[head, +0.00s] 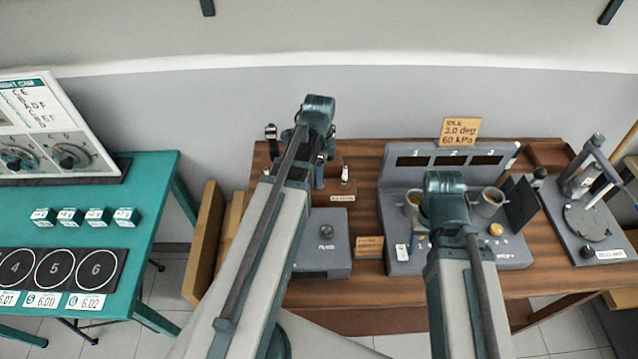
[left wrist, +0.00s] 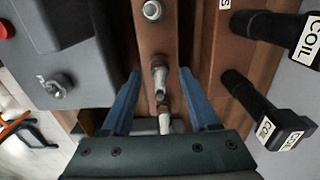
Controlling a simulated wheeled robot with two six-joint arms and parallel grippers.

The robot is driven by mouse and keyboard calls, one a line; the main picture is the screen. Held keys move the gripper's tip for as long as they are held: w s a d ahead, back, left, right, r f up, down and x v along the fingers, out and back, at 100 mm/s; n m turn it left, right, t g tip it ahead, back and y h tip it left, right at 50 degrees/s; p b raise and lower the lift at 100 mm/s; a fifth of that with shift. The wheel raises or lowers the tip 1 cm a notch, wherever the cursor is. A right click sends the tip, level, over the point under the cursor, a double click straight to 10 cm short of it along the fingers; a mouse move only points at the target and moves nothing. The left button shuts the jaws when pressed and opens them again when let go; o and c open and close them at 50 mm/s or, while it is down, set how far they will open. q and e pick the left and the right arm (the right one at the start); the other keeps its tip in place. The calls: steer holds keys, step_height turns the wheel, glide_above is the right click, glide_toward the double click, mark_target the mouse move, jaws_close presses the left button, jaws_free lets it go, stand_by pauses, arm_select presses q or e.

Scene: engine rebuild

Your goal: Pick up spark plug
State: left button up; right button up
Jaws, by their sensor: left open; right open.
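A spark plug (left wrist: 159,78) with a metal top and a pale lower part (left wrist: 165,122) stands in a brown wooden rack (left wrist: 150,45) in the left wrist view. My left gripper (left wrist: 158,73) is open, with one blue finger on each side of the plug. I cannot tell whether either finger touches it. In the head view, a blue finger of my left gripper (head: 319,173) shows over the rack, beside a small white-tipped plug (head: 345,174). My right arm reaches over the grey console; its gripper is hidden beneath the arm.
Black coils (left wrist: 285,130) labelled COIL stand close right of the rack. A grey box with a knob (left wrist: 57,88) lies to its left. The grey console (head: 400,170) holds two cups. A grey sealant stand (head: 590,225) is far right; a teal table (head: 150,215) stands left.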

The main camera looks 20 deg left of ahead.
arm_select(q)
steer(key=shift+f+b, duration=0.3)
steer(key=shift+f, duration=0.4)
arm_select(e)
steer(key=shift+f, duration=0.75)
steer(key=shift+r, duration=0.1)
arm_select(q)
steer(key=shift+r, duration=0.1)
jaws_close()
steer(key=shift+r, duration=0.1)
arm_select(e)
steer(key=shift+r, duration=0.1)
arm_select(q)
step_height(320, 180, up, 10)
steer(key=p, duration=1)
arm_select(e)
step_height(320, 180, up, 10)
